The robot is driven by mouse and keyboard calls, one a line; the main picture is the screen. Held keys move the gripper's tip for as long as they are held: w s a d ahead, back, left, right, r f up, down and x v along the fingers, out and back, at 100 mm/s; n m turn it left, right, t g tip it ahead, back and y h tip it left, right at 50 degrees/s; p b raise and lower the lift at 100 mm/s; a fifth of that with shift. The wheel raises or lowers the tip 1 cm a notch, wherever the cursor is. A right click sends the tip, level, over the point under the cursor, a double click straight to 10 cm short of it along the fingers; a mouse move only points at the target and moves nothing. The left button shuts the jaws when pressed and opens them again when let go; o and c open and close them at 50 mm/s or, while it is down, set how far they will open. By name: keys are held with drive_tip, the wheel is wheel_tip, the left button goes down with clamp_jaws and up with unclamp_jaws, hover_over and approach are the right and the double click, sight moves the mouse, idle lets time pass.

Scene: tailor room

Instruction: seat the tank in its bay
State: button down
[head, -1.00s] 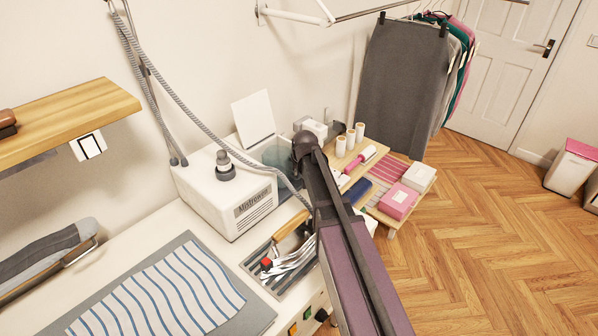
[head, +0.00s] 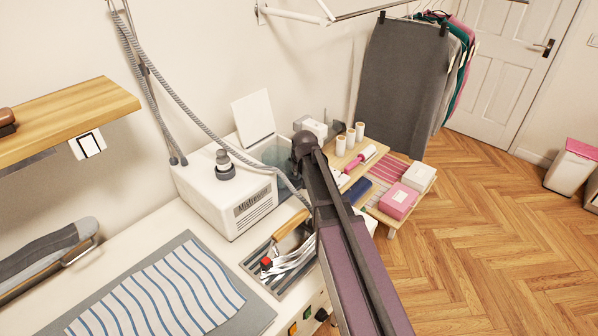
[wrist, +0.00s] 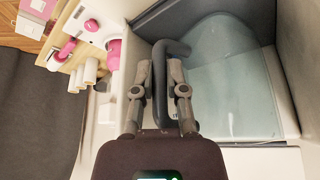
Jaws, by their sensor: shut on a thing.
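The tank (wrist: 232,85) is a translucent blue-grey container with a dark curved handle (wrist: 160,85). In the wrist view my gripper (wrist: 159,72) is shut on the handle, with one finger on each side. In the head view the tank (head: 279,154) shows at the far right end of the white steam station (head: 222,195), partly behind my arm. My gripper is hidden there by the arm. Pale walls (wrist: 291,60) stand close around the tank in the wrist view. I cannot tell whether the tank is fully down in its bay.
A raised white lid (head: 253,116) stands on the station, and a grey hose (head: 205,95) hangs beside it. A wooden shelf with cones (head: 350,137) and boxes (head: 397,200) lies right of my arm. A striped cloth (head: 160,290) covers the near left bench.

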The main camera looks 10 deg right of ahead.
drive_tip(key=shift+f+b, duration=0.45)
drive_tip(key=c, duration=1)
unclamp_jaws()
drive_tip(key=shift+o, duration=0.2)
drive_tip(key=shift+r, duration=0.15)
drive_tip(key=p+v, duration=1)
drive_tip(key=v, duration=0.1)
idle(0.7)
